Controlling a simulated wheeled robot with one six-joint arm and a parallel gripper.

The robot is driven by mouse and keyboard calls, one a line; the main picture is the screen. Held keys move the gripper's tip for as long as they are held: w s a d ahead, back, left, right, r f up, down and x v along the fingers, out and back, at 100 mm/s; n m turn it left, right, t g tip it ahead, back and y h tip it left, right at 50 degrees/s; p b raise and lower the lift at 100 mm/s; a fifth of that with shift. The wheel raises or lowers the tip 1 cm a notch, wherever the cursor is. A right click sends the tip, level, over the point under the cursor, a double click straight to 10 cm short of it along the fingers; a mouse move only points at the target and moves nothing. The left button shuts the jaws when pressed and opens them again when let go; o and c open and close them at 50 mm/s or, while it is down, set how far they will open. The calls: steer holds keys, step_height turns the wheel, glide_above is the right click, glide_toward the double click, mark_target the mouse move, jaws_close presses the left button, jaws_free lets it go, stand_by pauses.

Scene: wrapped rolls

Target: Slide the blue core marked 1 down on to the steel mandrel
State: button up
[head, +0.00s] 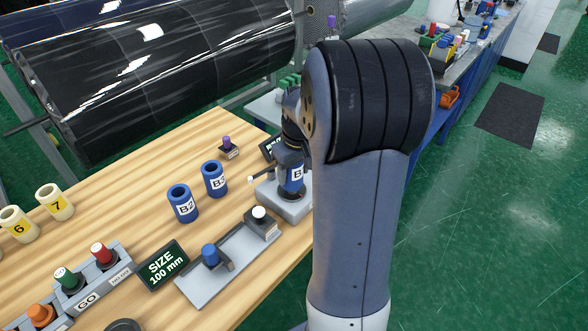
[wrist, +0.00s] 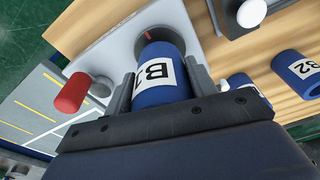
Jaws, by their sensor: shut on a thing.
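The blue core marked B1 (wrist: 160,60) is between the two grey fingers of my gripper (wrist: 158,85) in the wrist view, and the gripper is shut on it. In the head view the same core (head: 295,176) stands upright below my gripper, over a light grey base plate (head: 270,196). In the wrist view the core's far end is at a dark round seat with a red mark (wrist: 150,34) on that plate. The steel mandrel is not visible. I cannot tell how far down the core sits.
Blue cores B2 (head: 182,204) and B3 (head: 214,180) stand on the wooden table to the left. A grey rail with a blue knob (head: 210,255) and a white knob (head: 259,213) lies in front. A red knob (wrist: 72,92) is close beside my gripper.

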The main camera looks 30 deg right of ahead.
steer(key=shift+f+b, duration=0.8)
steer(key=shift+f, duration=0.4)
stand_by(0.4)
steer(key=o, duration=1.1)
steer(key=shift+o, duration=0.2)
steer(key=r, duration=0.3)
steer(key=s+r, duration=0.1)
steer(key=r, duration=0.7)
steer(key=shift+s, duration=0.15)
steer(key=shift+f, duration=0.1)
steer(key=f, duration=0.7)
steer(key=w+f, duration=0.1)
steer(key=f, duration=0.2)
steer(key=shift+w+f, duration=0.1)
steer(key=shift+f, duration=0.15)
steer(key=shift+r+p, duration=0.3)
